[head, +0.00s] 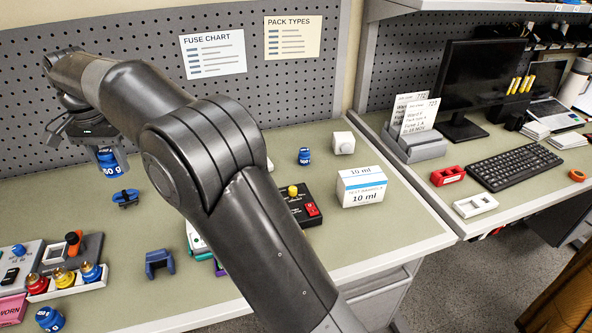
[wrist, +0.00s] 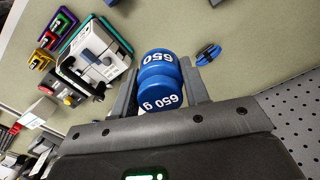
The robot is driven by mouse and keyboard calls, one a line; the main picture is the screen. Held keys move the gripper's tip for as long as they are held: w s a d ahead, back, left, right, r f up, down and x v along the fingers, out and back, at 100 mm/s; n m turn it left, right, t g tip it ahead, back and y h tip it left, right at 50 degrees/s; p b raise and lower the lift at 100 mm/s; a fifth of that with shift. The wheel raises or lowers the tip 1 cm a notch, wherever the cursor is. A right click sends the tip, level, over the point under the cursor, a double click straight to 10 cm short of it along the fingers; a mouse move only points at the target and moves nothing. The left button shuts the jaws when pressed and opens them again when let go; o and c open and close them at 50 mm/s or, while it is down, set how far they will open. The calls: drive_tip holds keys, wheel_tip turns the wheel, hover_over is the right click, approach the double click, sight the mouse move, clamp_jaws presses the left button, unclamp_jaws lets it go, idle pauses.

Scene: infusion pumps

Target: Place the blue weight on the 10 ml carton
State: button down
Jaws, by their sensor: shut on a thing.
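My gripper (head: 106,148) is at the left in the head view, shut on a blue weight (head: 109,164) held above the bench. In the wrist view the weight (wrist: 160,78) sits between the two fingers of my gripper (wrist: 160,84) and reads 650 g. The 10 ml carton (head: 362,188), white with a blue band, stands upright on the bench right of my arm, well apart from the weight. Its top looks bare. I cannot make out the carton for sure in the wrist view.
Other blue weights stand at the back (head: 305,156) and front left (head: 48,318). A white block with a knob (head: 343,143) is behind the carton; a black box with a red switch (head: 300,205) is left of it. A blue clip (head: 126,198) lies near the held weight. My arm hides the bench middle.

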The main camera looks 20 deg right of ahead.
wheel_tip(320, 180, up, 2)
drive_tip(key=shift+r, duration=0.2)
drive_tip(key=w+d+m, duration=0.3)
drive_tip(key=d+m, duration=0.1)
drive_tip(key=d, duration=1.4)
drive_tip(key=w+d+m, duration=0.2)
drive_tip(key=d+m, duration=0.2)
drive_tip(key=d, duration=1.4)
drive_tip(key=s+d+m, duration=0.3)
drive_tip(key=s+d, duration=0.3)
drive_tip(key=d, duration=0.5)
drive_tip(key=s+d+m, duration=0.3)
drive_tip(key=s+d, duration=0.4)
drive_tip(key=d, duration=0.4)
drive_tip(key=s+d+m, duration=0.2)
drive_tip(key=s+d, duration=0.4)
drive_tip(key=d, duration=0.5)
hover_over(363, 175)
wheel_tip(363, 175, down, 12)
drive_tip(key=shift+f, duration=2.1)
